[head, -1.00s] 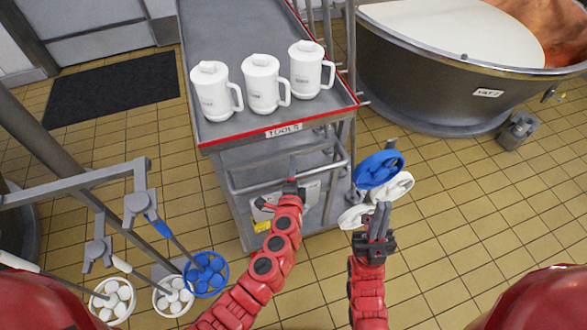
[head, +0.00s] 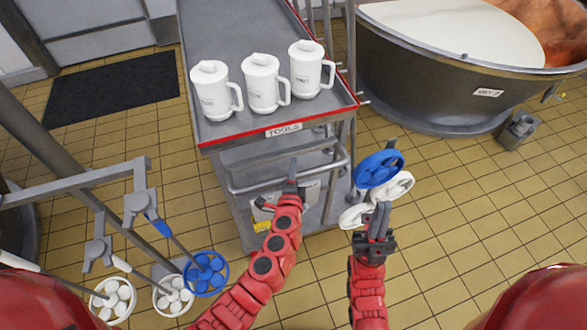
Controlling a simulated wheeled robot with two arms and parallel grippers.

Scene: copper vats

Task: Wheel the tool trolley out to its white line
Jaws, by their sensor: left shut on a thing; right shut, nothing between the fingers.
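The grey tool trolley (head: 225,50) stands in the middle of the head view, with a red edge and a "TOOLS" label on its top. Its push bar (head: 325,167) runs across the near end. My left gripper (head: 292,178) is shut on this bar. My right gripper (head: 382,215) is shut and empty, to the right of the trolley and apart from the bar. No white line shows on the visible floor.
Three white lidded jugs (head: 262,84) stand on the trolley top. Blue and white wheel-shaped tools (head: 379,169) are beyond my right gripper; similar ones (head: 206,273) are at lower left. A vat (head: 450,85) stands right, a dark mat (head: 112,88) left. Tiled floor lies open at lower right.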

